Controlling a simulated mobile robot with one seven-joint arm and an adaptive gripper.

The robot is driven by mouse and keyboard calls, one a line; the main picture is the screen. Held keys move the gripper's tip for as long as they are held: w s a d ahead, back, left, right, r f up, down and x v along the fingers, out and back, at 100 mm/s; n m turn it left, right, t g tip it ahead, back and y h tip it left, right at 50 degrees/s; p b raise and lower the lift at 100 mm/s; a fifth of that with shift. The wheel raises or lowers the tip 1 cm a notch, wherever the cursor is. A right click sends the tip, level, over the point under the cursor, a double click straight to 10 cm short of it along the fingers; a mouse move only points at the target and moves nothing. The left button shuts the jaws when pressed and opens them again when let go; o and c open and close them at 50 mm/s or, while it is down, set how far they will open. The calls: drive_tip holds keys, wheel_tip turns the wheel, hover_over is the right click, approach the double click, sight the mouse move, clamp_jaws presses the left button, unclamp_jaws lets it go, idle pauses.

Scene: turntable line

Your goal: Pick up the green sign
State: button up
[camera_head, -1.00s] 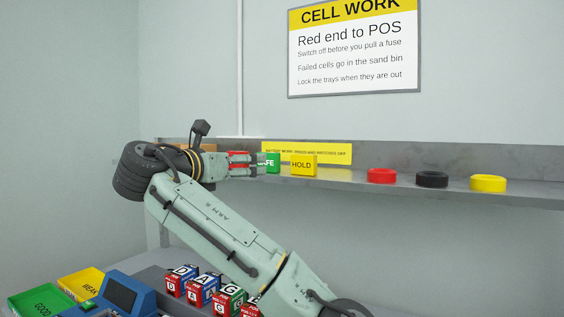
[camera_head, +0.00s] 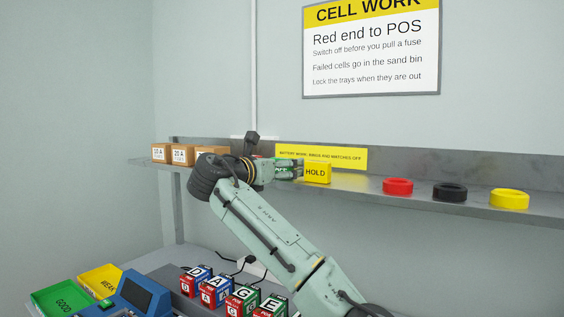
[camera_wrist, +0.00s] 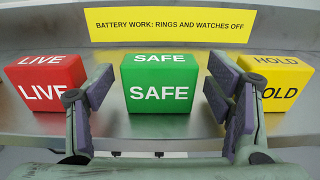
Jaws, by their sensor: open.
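The green sign marked SAFE (camera_wrist: 158,82) stands on the metal shelf, centred in the wrist view. My gripper (camera_wrist: 161,98) is open, with one finger to the left of the green sign and one to the right. There are gaps between the fingers and the sign, and no contact shows. In the head view my gripper (camera_head: 288,168) is at the shelf and hides most of the green sign.
A red LIVE sign (camera_wrist: 45,88) stands left of the green one, and a yellow HOLD sign (camera_wrist: 277,82) stands right, both close to my fingers. Red (camera_head: 398,186), black (camera_head: 450,191) and yellow (camera_head: 509,199) rings lie farther right on the shelf. Brown boxes (camera_head: 182,154) stand left.

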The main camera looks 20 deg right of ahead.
drive_tip(key=shift+w+d, duration=0.25)
drive_tip(key=shift+d, duration=0.05)
drive_tip(key=shift+f, duration=0.1)
drive_tip(key=shift+c, duration=0.2)
drive_tip(key=c, duration=1.2)
